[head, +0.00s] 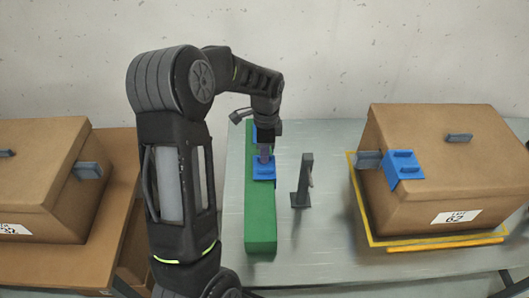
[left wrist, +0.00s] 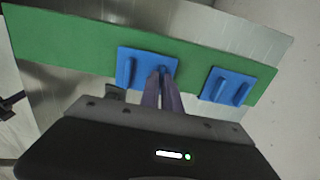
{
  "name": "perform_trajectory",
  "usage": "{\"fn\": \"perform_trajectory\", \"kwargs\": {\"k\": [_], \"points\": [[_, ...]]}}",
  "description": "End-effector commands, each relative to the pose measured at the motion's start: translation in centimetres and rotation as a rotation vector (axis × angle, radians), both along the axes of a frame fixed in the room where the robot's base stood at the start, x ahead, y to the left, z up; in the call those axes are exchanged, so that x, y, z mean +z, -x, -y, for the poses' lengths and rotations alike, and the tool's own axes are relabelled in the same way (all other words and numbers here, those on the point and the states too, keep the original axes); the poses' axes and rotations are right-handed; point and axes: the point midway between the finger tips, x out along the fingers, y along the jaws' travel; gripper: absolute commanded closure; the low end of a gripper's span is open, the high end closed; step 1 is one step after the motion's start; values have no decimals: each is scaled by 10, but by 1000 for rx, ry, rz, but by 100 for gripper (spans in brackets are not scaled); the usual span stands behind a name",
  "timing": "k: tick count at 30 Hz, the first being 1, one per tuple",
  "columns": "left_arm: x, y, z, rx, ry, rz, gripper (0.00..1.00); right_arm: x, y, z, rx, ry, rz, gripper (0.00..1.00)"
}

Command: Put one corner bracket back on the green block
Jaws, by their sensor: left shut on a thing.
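The long green block (head: 260,228) lies on the metal table and also crosses the left wrist view (left wrist: 60,45). My left gripper (head: 264,153) points down over it. Its fingers, seen in the left wrist view (left wrist: 163,78), are shut on a ridge of a blue corner bracket (head: 264,173), whose plate shows there too (left wrist: 133,62). This bracket is at the block's top; I cannot tell if it touches. A second blue bracket (left wrist: 229,86) is at the block's far end, partly hidden by my gripper in the head view. My right gripper is not in view.
A dark upright stand (head: 305,180) is close right of the block. A brown lidded box (head: 440,170) stands farther right inside a yellow frame, with a blue bracket (head: 404,167) on its near-left top corner. Another brown box (head: 40,180) is at left.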

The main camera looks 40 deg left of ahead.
Motion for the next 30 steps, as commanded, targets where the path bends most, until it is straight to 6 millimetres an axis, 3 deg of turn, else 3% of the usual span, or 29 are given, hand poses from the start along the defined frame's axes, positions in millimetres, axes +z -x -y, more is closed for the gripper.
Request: {"fn": "perform_trajectory", "kwargs": {"k": [30], "points": [[-6, 0, 0, 0, 0, 0, 100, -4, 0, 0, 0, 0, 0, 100]]}}
